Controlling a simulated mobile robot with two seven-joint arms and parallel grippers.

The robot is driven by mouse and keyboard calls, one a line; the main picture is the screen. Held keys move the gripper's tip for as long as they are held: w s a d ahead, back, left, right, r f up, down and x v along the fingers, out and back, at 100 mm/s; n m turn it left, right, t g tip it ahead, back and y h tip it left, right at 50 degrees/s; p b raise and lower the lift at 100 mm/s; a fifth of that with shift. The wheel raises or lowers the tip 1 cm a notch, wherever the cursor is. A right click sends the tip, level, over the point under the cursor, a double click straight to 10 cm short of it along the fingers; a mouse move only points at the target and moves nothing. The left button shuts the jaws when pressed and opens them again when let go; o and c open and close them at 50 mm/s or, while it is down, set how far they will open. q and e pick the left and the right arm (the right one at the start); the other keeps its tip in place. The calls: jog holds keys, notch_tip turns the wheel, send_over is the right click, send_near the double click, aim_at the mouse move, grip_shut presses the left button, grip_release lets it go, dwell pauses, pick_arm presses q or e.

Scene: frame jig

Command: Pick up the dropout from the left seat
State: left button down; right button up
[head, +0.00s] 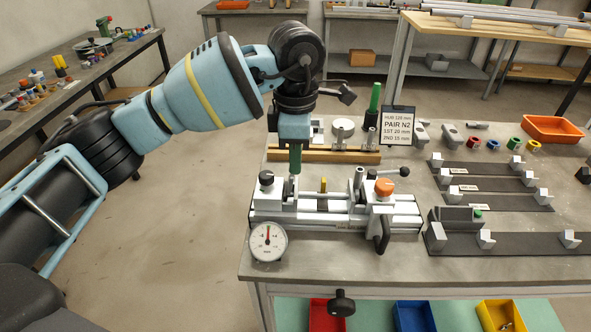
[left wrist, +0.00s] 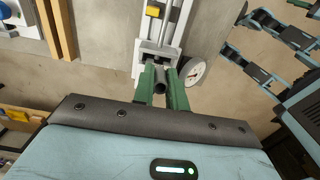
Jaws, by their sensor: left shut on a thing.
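The metal frame jig (head: 335,218) lies along the front left of the grey table. Its left seat (head: 272,200) is a light block with a black knob. My left gripper (head: 295,165) points straight down at this seat, its green fingers just right of the knob. In the left wrist view the fingers (left wrist: 161,78) are closed on a small grey, tube-like part, the dropout (left wrist: 160,80), right at the end of the jig. Most of the dropout is hidden by the fingers, and I cannot tell whether it still touches the seat. My right gripper is not in view.
A dial gauge (head: 268,242) is at the jig's front left corner. An orange knob (head: 385,187) and a black lever handle (head: 400,172) stand on its right part. A sign (head: 397,125) is behind. Dark strips with light blocks (head: 490,185) lie to the right.

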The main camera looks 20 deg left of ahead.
pick_arm(q)
notch_tip(320, 180, up, 6)
jog(key=shift+r, duration=0.1)
